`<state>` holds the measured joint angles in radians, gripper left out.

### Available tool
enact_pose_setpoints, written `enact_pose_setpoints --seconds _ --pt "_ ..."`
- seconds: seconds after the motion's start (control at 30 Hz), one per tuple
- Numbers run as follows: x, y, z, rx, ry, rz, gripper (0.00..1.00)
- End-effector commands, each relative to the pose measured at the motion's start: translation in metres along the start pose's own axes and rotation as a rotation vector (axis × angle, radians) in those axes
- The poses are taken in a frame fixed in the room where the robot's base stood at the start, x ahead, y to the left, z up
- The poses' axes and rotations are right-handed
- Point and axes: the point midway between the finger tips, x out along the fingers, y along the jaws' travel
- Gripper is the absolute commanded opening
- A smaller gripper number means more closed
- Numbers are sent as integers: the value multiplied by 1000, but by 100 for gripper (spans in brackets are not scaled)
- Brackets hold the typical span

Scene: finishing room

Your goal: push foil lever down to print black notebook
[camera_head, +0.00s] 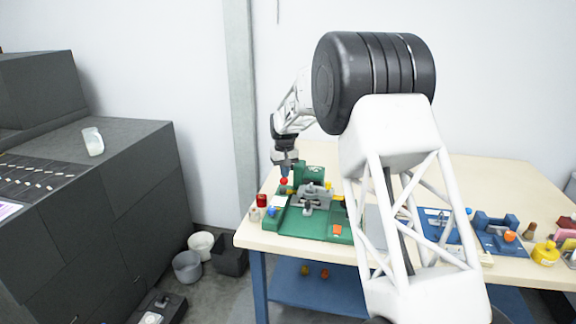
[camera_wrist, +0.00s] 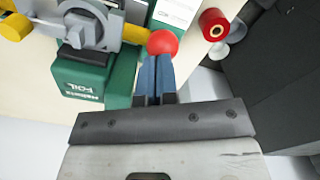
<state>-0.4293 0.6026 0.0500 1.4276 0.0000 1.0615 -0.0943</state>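The foil machine has a green base (camera_head: 288,222) on the left end of the table, with grey metal parts (camera_head: 313,194) on it. Its green body (camera_wrist: 82,80), marked FOIL, shows in the wrist view beside a grey mechanism (camera_wrist: 95,25). The lever's red ball knob (camera_head: 283,181) is at the machine's back left and also shows in the wrist view (camera_wrist: 162,42). My gripper (camera_wrist: 155,58) points at the knob, its blue fingers together, tips at or very near the ball; contact cannot be told. In the head view my gripper (camera_head: 284,175) is just above the knob. I cannot make out the black notebook.
A red spool (camera_head: 261,200) stands left of the base; a red spool also shows in the wrist view (camera_wrist: 213,24). Blue tools (camera_head: 495,236) and a yellow bottle (camera_head: 545,253) are on the right. Bins (camera_head: 187,265) stand on the floor. The table's back is clear.

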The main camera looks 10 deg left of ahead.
Motion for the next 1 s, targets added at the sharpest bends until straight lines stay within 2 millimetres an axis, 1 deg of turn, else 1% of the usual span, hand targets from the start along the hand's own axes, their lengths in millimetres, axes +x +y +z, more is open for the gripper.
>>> enact_pose_setpoints --seconds 0.7,1.0 --pt "26 1 -2 0 0 0 0" --pt "31 1 -1 0 -2 0 0"
